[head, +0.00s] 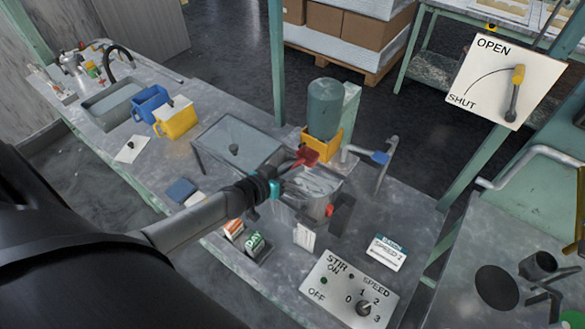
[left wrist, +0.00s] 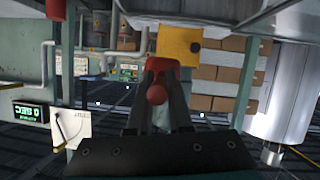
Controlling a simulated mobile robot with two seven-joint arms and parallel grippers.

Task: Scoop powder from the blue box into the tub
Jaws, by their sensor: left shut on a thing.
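My left gripper (head: 285,172) is shut on a red scoop (head: 306,156), held above the back rim of a metal tub (head: 318,208). In the left wrist view the scoop (left wrist: 157,68) sits between the fingers (left wrist: 157,100), with a red knob towards me. Whether powder is in the scoop cannot be told. The tub's inside looks pale and shiny; my gripper partly covers its left side. The blue box (head: 147,106) stands at the back left, beside a yellow box (head: 176,122); its contents cannot be made out. My right gripper is not in view.
A green cylinder (head: 324,106) in an orange holder (head: 322,145) stands just behind the tub. A grey tray (head: 222,140) lies to the left. A stir panel (head: 350,291) stands in front.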

